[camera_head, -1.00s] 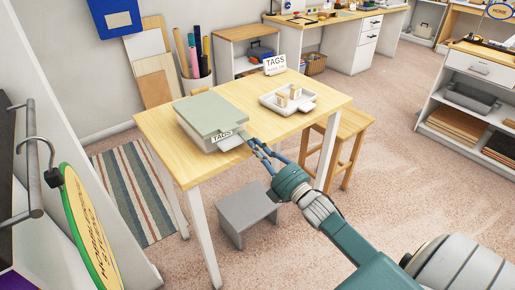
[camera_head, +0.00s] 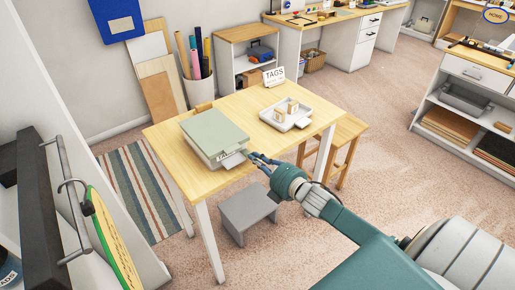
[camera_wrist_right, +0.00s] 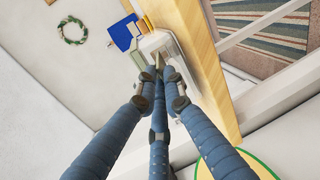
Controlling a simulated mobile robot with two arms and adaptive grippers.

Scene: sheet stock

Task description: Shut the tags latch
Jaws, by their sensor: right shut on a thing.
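The tags box (camera_head: 213,132), with a grey-green lid lying flat and a white label on its front, sits on the wooden table's left part. A pale latch tab (camera_head: 234,160) sticks out from its front side. My right gripper (camera_head: 252,157) is at this tab, its fingers closed together on it. In the right wrist view the fingers (camera_wrist_right: 160,72) meet at the pale box front (camera_wrist_right: 155,45); they hide most of the tab. My left gripper is not in view.
A white tray (camera_head: 298,121) with small wooden blocks and a TAGS sign (camera_head: 274,76) stand on the table (camera_head: 180,178). A grey step stool (camera_head: 247,215) and a wooden stool (camera_head: 343,132) are beside and below it. A dark panel with a rail (camera_head: 45,205) stands at the left.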

